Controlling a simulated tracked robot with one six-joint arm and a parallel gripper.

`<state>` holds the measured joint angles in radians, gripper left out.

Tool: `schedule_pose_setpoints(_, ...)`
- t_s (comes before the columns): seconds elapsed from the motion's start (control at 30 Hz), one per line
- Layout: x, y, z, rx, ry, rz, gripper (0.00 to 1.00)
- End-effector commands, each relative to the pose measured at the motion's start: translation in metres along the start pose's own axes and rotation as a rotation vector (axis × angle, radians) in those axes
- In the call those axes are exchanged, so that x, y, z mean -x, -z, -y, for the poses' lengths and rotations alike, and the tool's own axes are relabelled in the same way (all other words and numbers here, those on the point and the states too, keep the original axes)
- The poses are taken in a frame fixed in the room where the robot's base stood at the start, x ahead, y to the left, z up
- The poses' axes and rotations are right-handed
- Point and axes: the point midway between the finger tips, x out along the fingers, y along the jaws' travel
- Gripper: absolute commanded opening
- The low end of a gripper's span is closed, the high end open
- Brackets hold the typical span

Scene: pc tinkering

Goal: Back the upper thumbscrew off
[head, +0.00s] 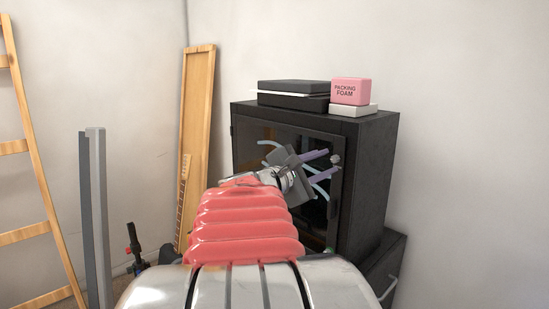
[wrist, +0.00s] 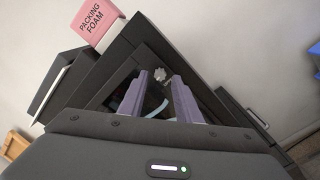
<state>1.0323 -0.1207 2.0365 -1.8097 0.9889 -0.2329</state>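The upper thumbscrew (head: 335,159) is a small grey knurled knob at the upper right edge of the dark glass side panel (head: 262,140) of the black PC case (head: 372,165). In the wrist view the thumbscrew (wrist: 159,74) shows between and beyond the fingertips. My gripper (head: 328,163) has two purple fingers and is open, with the fingers pointing at the panel's right edge. It also shows in the wrist view (wrist: 160,78), fingers apart with nothing between their tips. I cannot tell the exact gap from tips to knob. The lower panel edge is partly hidden by my arm.
A pink packing foam block (head: 351,91) on a white box and a black box (head: 293,95) lie on top of the case. The case stands on a black cabinet (head: 386,262). A wooden board (head: 196,140) leans at the wall, and a ladder (head: 30,150) stands left.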

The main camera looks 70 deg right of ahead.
Motion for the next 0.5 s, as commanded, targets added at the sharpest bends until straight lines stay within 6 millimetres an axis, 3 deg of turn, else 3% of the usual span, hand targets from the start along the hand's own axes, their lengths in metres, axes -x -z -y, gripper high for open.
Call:
schedule_pose_setpoints(0.3, 0.027, 0.001, -0.001, -0.001, -0.002, -0.002, 0.30)
schedule_pose_setpoints(0.5, 0.034, 0.000, 0.000, -0.001, 0.000, -0.001, 0.30)
